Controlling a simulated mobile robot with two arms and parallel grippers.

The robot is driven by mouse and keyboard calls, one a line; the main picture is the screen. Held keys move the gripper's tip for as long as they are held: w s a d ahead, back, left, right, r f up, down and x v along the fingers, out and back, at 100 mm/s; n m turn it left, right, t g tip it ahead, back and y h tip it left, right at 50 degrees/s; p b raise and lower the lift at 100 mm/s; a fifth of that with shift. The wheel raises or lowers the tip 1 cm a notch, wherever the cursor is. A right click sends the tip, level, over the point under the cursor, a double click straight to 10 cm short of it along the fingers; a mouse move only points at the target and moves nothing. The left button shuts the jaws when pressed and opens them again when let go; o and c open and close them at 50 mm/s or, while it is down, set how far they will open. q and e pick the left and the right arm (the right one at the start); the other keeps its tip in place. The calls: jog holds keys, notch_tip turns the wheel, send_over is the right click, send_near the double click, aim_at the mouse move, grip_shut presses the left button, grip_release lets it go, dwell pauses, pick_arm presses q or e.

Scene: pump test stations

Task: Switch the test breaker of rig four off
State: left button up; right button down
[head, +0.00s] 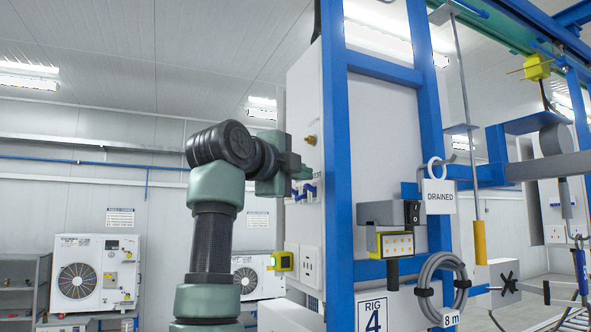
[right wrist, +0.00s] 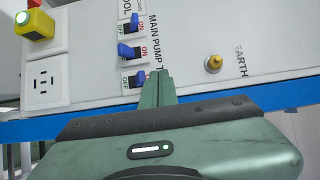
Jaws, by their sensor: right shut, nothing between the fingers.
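The rig four panel (right wrist: 190,45) carries three blue-levered breakers in the right wrist view. The lowest, the test breaker (right wrist: 138,76), has its lever toward the right, apparently the ON side, with green OFF lettering showing at its left. Its label is mostly hidden by my fingers; only a "T" shows. My right gripper (right wrist: 159,74) is shut and empty, its tips just right of this lever; I cannot tell whether they touch. In the head view my right gripper (head: 310,178) is at the panel's side face, partly covering the breakers (head: 303,191). My left gripper is out of view.
The main pump breaker (right wrist: 125,50) is close beside, lever toward the left. A brass earth stud (right wrist: 213,63) and a socket (right wrist: 46,83) share the panel.

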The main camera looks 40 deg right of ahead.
jog(key=shift+w+d+f+b, duration=0.1)
jog(key=shift+f+b, duration=0.9)
jog(key=shift+f, duration=0.2)
jog(key=shift+d, duration=0.2)
jog(key=w+a+r+p, duration=0.1)
jog(key=w+a+p, duration=0.1)
jog(key=a, duration=0.6)
jog(key=shift+w+r, duration=0.15)
jog(key=shift+r, duration=0.05)
dwell(0.5)
